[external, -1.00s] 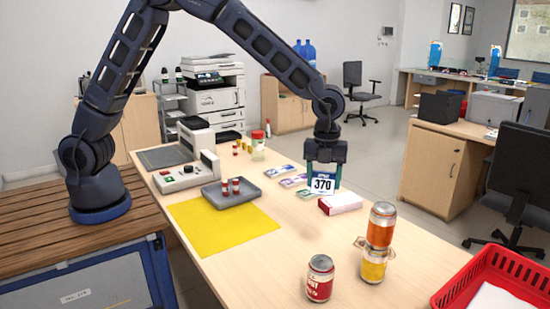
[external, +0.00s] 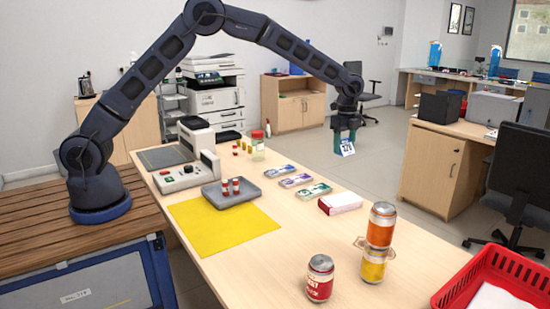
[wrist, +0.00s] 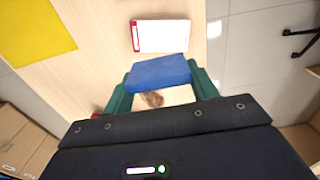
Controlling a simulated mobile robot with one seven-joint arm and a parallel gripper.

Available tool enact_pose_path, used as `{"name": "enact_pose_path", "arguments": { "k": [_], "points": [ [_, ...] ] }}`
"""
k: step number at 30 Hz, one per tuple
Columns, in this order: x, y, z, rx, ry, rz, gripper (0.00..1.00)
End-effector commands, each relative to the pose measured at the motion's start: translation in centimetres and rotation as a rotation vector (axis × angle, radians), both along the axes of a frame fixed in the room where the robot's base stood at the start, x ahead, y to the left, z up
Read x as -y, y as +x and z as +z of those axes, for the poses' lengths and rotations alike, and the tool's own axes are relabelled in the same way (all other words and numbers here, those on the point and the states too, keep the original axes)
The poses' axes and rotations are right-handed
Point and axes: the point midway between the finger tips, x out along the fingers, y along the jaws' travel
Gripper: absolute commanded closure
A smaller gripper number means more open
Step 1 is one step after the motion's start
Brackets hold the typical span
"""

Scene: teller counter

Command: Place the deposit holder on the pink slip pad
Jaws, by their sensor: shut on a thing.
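My gripper (external: 345,136) is shut on a blue block-like holder (external: 348,148) with a white face bearing a number. I take this for the deposit holder; it hangs tilted in the air, clear of the counter. In the wrist view the holder (wrist: 160,73) shows its blue side between my green fingers. A flat white-topped pad with a red edge (external: 340,203) lies on the counter, lower in the external view than my gripper. It also shows in the wrist view (wrist: 161,36), just beyond the holder. No plainly pink pad shows, so I cannot be sure this is the slip pad.
Banknote-like bundles (external: 296,181) lie left of the pad. A grey tray (external: 212,197) and a yellow sheet (external: 215,232) are further left. Two stacked cans (external: 376,243), a red can (external: 320,278) and a red basket (external: 500,280) stand toward the front right.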

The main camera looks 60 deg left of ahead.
Motion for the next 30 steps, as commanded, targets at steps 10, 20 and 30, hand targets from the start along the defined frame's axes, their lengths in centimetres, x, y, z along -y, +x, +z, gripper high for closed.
{"name": "enact_pose_path", "arguments": {
  "k": [10,20,30],
  "points": [
    [0.1,-0.1,-7.7,-0.002,0.001,-0.003,0.65],
    [0.1,-0.1,-13.4,-0.001,0.0,-0.002,0.65],
    [0.1,-0.1,-16.0,-0.002,0.001,-0.004,0.65]
  ]
}}
